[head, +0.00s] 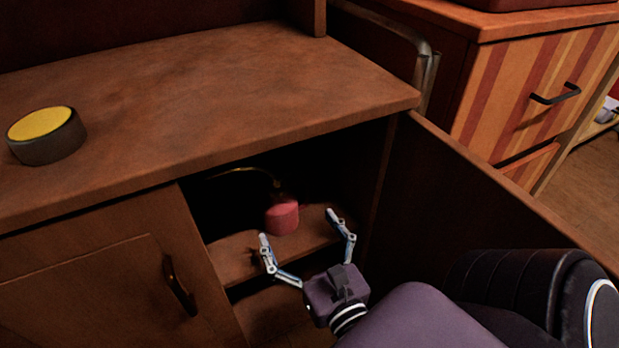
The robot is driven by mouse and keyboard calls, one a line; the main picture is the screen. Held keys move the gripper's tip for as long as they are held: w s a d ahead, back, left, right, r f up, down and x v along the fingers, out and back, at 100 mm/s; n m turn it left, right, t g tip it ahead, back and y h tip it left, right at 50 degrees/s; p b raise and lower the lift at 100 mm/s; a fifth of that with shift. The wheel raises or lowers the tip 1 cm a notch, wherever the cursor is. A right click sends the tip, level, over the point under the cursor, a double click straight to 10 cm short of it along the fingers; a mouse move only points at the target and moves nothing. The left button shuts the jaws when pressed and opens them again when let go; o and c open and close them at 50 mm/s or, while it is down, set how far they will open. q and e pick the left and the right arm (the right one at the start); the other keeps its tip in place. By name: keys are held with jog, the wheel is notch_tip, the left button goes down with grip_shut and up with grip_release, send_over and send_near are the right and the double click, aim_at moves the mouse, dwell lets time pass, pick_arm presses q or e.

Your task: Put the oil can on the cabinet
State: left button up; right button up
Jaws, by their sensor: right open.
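The oil can (282,217) has a red body and a long thin curved spout pointing left. It stands on a shelf inside the dark open compartment of the wooden cabinet (230,95). My right gripper (298,228) is open at the compartment's mouth, in front of the can. Its two fingers are spread to the left and right of the can in the picture. I cannot tell whether either finger touches it. My left gripper is not in view.
A round dark tin with a yellow top (46,135) sits on the cabinet top at the left; the rest of that top is clear. The open cabinet door (470,195) stands right of my gripper. A closed door (110,290) is at left. A striped drawer unit (535,90) stands at right.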

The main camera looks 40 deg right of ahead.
jog(key=shift+b+v, duration=0.4)
jog(key=shift+v, duration=2.15)
